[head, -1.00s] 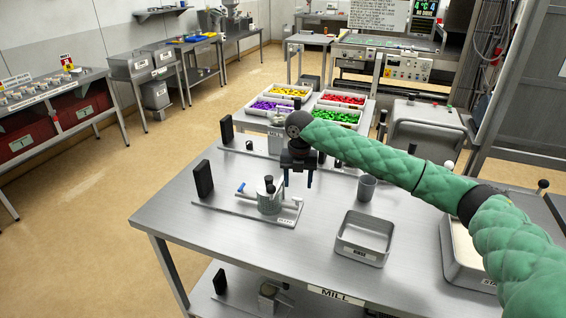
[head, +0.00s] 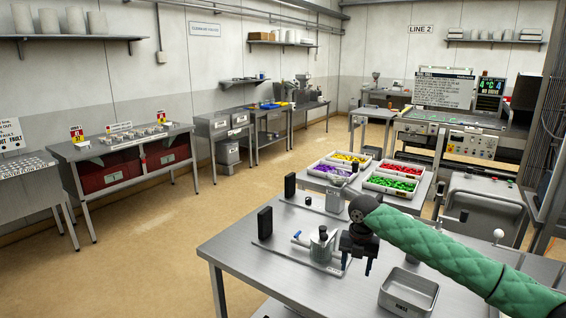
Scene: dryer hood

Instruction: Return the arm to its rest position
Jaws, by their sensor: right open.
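My right arm, in a green quilted sleeve (head: 440,248), reaches in from the lower right over the steel table. Its gripper (head: 357,264) points down above the table, with its two dark fingers apart and nothing seen between them. It hangs just right of a small grey mill (head: 322,244) with a blue-tipped handle, and does not clearly touch it. My left gripper is not in view.
The steel table (head: 240,254) also bears a grey metal tray (head: 407,293) and a black upright block (head: 265,223). Behind stand bins of purple (head: 328,171), yellow, red and green (head: 392,184) pieces. Open floor (head: 150,250) lies to the left.

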